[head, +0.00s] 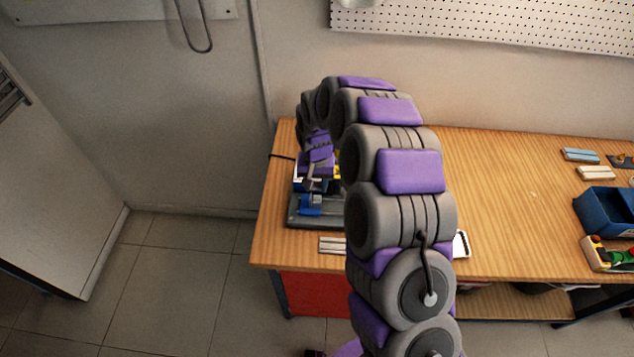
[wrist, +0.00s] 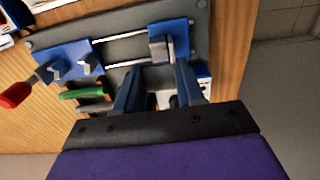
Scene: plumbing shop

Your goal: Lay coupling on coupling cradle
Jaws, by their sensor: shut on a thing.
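My gripper (wrist: 157,88) shows in the wrist view with a dark blue finger on each side of a small grey piece (wrist: 158,76). It is shut on this piece, which I take to be the coupling; the fingers hide most of it. The gripper is over the dark grey base plate (wrist: 222,15) of a blue vise-like fixture (wrist: 68,62), close to its blue end block (wrist: 170,38). I cannot make out for certain which part is the coupling cradle. In the head view the fixture (head: 312,206) is at the bench's left end, partly hidden by my arm.
The fixture has two pale rods (wrist: 125,36), a red-tipped handle (wrist: 16,95) and a green piece (wrist: 84,93) beside it. A pale block (head: 332,245) lies near the front edge of the wooden bench (head: 500,200). A blue bin (head: 605,210) stands far right; the bench's middle is clear.

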